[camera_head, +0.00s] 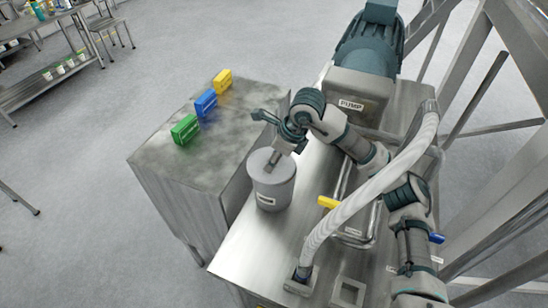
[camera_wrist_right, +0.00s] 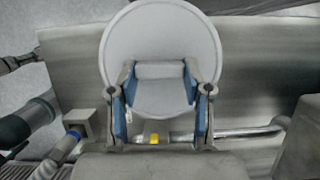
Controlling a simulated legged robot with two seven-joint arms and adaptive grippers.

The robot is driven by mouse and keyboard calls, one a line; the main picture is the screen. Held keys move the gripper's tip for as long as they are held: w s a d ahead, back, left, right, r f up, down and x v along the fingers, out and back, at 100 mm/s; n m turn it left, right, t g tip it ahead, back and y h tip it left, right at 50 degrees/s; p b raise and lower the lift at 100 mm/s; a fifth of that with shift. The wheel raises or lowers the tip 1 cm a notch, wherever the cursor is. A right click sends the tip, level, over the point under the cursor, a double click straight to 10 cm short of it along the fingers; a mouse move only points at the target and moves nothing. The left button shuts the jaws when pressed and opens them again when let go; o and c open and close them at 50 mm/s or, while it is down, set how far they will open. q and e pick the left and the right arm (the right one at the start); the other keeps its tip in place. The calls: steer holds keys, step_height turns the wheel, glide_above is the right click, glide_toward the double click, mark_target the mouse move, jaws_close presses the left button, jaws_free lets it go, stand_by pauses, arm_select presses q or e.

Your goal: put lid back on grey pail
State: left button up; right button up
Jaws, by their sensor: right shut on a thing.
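The grey pail (camera_head: 271,191) stands upright on the steel bench, with a label on its front. The round grey lid (camera_head: 260,161) is at the pail's mouth. Whether it is fully seated or slightly above the rim is not clear. My right gripper (camera_head: 274,158) reaches down over the lid and is shut on its handle. In the right wrist view, the lid (camera_wrist_right: 160,30) is a pale disc, and its bar handle (camera_wrist_right: 160,71) sits between the fingers of the right gripper (camera_wrist_right: 160,88). The pail is hidden beneath the lid there. My left gripper is not in view.
Green (camera_head: 185,129), blue (camera_head: 205,102) and yellow (camera_head: 222,81) blocks stand on the steel cabinet (camera_head: 158,161) to the left. A pale hose (camera_head: 378,181) arches over the bench on the right. A pump (camera_head: 369,52) stands behind. A yellow-handled valve (camera_head: 327,202) is close right of the pail.

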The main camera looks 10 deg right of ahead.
steer(key=shift+d+f+b, duration=0.2)
steer(key=shift+d+b, duration=0.1)
steer(key=shift+d, duration=0.1)
stand_by(0.8)
steer(key=o, duration=1.7)
steer(key=shift+s, duration=0.1)
steer(key=shift+o, duration=0.2)
steer(key=shift+r+p, duration=2.4)
steer(key=shift+r, duration=1.15)
jaws_close()
